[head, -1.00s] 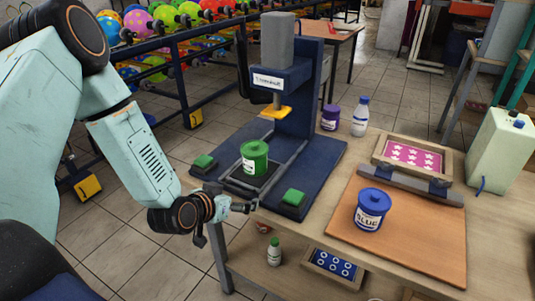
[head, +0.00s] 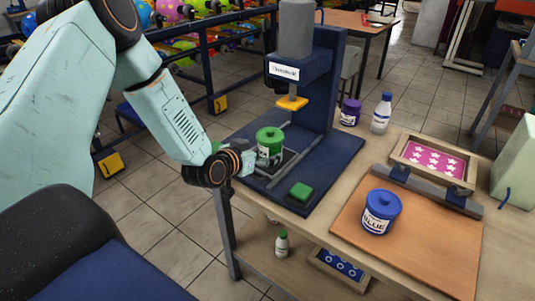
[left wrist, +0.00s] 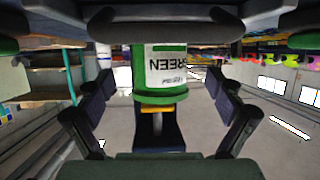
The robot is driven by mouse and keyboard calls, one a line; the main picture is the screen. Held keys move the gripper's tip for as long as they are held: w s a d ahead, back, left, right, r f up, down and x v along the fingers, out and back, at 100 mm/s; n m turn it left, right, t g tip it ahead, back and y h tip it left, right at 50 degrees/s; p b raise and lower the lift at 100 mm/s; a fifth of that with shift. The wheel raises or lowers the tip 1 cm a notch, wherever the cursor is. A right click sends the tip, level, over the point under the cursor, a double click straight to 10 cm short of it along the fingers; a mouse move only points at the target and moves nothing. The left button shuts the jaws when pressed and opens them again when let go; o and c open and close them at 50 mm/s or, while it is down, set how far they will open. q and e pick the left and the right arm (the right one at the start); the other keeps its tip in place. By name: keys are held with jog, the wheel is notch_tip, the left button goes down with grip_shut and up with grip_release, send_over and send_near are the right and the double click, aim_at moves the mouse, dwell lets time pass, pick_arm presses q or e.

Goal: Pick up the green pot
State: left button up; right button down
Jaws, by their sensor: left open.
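The green pot (head: 270,141) stands upright on the dark plate of the press (head: 307,120), below the press's yellow tip. Its lid and part of its white label show in the head view. My left gripper (head: 252,162) is low at the pot's near left side, with its fingers partly hidden by my wrist. In the left wrist view the pot (left wrist: 160,70), labelled GREEN upside down, lies ahead between the spread fingers. The fingers look open, with gaps on both sides of the pot. My right gripper is not in view.
A blue pot (head: 380,212) stands on the orange board (head: 430,245) at right. A purple pot (head: 350,112) and a white bottle (head: 381,113) stand behind. A small bottle (head: 282,244) is on the shelf below.

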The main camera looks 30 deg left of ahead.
aim_at(263, 150)
pick_arm(q)
jog(key=x, duration=0.3)
jog(key=shift+w+a+f+b, duration=0.1)
jog(key=shift+f+b, duration=0.1)
jog(key=shift+b, duration=0.1)
jog(key=shift+a+f, duration=0.1)
jog(key=shift+a, duration=0.05)
jog(key=shift+r, duration=0.2)
jog(key=shift+d+r, duration=0.1)
jog(key=shift+d, duration=0.25)
jog(key=c, duration=0.3)
jog(key=shift+a, duration=0.25)
jog(key=c, duration=0.5)
jog(key=shift+d, duration=0.15)
jog(key=c, duration=0.4)
jog(key=shift+c, duration=1.1)
